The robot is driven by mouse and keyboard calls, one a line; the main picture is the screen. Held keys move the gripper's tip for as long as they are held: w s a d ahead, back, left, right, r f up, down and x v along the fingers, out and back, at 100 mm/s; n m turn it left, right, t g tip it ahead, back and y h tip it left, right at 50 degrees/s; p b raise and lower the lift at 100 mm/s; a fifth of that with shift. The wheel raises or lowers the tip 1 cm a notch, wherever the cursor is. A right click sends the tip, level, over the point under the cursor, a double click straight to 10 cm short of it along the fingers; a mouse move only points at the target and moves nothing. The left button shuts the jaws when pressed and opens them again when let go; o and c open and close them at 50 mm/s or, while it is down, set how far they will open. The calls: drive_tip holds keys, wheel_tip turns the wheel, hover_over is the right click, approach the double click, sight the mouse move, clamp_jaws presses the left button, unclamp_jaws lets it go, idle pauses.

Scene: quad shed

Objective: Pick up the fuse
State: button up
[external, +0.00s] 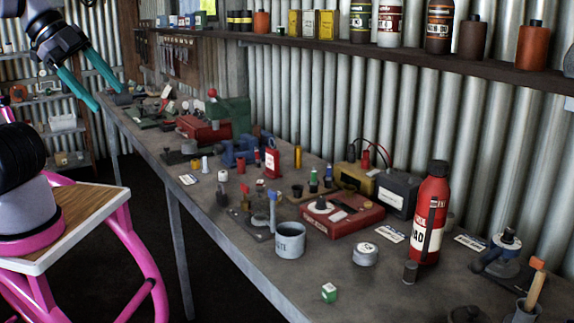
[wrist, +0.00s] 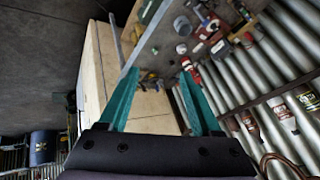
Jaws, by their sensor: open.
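My gripper (external: 108,98) has two teal fingers spread apart, with nothing between them. It hangs at the upper left of the external view, in the air near the far left end of the workbench (external: 240,255). In the wrist view my gripper (wrist: 158,72) also shows open and empty, with the bench top (wrist: 163,42) beyond its fingers. I cannot tell for certain which bench item is the fuse. Small upright cylinders stand mid-bench, including a yellow one (external: 298,157), a white-and-yellow one (external: 205,165) and a red one (external: 241,165). All are well away from my gripper.
A grey mug (external: 290,240), a red box (external: 341,217) and a green-and-red machine (external: 228,114) crowd the top. A shelf (external: 440,58) with bottles runs along the corrugated wall. A wooden-topped pink stand (external: 85,215) is at left.

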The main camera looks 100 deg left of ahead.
drive_tip(key=w+d+f+n+t+h, duration=0.1)
drive_tip(key=w+d+f+n, duration=0.2)
drive_tip(key=w, duration=0.7)
drive_tip(key=w+d+f+n+t+h, duration=0.1)
drive_tip(key=w+d+f, duration=0.3)
drive_tip(key=w, duration=0.6)
drive_tip(key=w+d+f+n+t+h, duration=0.1)
drive_tip(key=w+d+f, duration=0.1)
drive_tip(key=w+f, duration=0.5)
drive_tip(key=n+t+y, duration=0.3)
drive_tip(key=n+y, duration=0.2)
drive_tip(key=y, duration=0.2)
approach(325, 289)
drive_tip(key=w+d+r, duration=0.3)
drive_tip(key=w+d, duration=0.1)
drive_tip(key=s+a+f+n+t+y, duration=0.1)
drive_tip(key=s+a+f+y, duration=0.25)
drive_tip(key=f, duration=0.25)
drive_tip(key=x, duration=1)
drive_tip(key=shift+w+d+r, duration=0.25)
drive_tip(key=shift+w+r, duration=0.05)
drive_tip(key=shift+w, duration=0.1)
clamp_jaws()
